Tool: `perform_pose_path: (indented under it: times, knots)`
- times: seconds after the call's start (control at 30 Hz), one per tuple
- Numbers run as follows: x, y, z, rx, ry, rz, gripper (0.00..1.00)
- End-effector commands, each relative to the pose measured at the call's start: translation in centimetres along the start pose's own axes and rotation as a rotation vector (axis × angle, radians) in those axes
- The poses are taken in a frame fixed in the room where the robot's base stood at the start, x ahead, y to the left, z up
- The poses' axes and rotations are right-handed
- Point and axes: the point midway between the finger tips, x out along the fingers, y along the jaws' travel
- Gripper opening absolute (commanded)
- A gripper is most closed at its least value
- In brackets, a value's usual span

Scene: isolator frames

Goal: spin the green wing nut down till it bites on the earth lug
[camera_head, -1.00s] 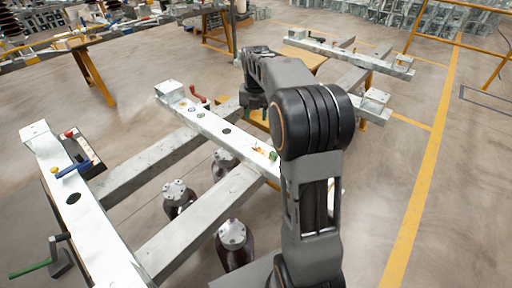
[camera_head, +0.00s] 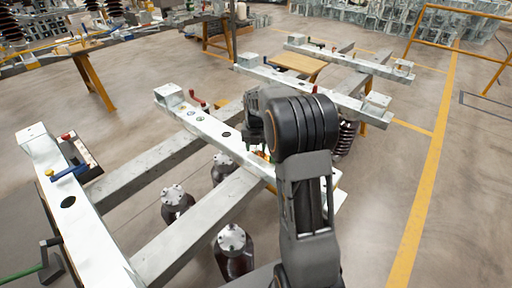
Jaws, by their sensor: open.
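A small green and orange-red spot (camera_head: 265,154) shows on the pale steel beam (camera_head: 205,123) beside my arm. The green part looks like the wing nut, but it is tiny and partly covered by my arm. The earth lug cannot be made out. The end of my arm with my gripper (camera_head: 253,138) hangs low over the beam, just left of and close to the green spot. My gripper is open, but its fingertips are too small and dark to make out. No held thing shows.
A second pale beam (camera_head: 88,240) at left carries a blue-handled tool (camera_head: 70,172). Dark cylinders (camera_head: 177,203) stand below the cross members. The floor right of the yellow line (camera_head: 420,190) is clear.

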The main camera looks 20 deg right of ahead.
Motion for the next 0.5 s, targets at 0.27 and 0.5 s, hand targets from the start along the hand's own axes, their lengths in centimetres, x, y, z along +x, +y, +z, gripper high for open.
perform_pose_path:
  times: [0.27,0.5]
  knots:
    - [0.19,0.00,-0.01,0.000,0.000,0.000,0.46]
    - [0.16,0.00,0.00,0.000,0.000,0.000,0.28]
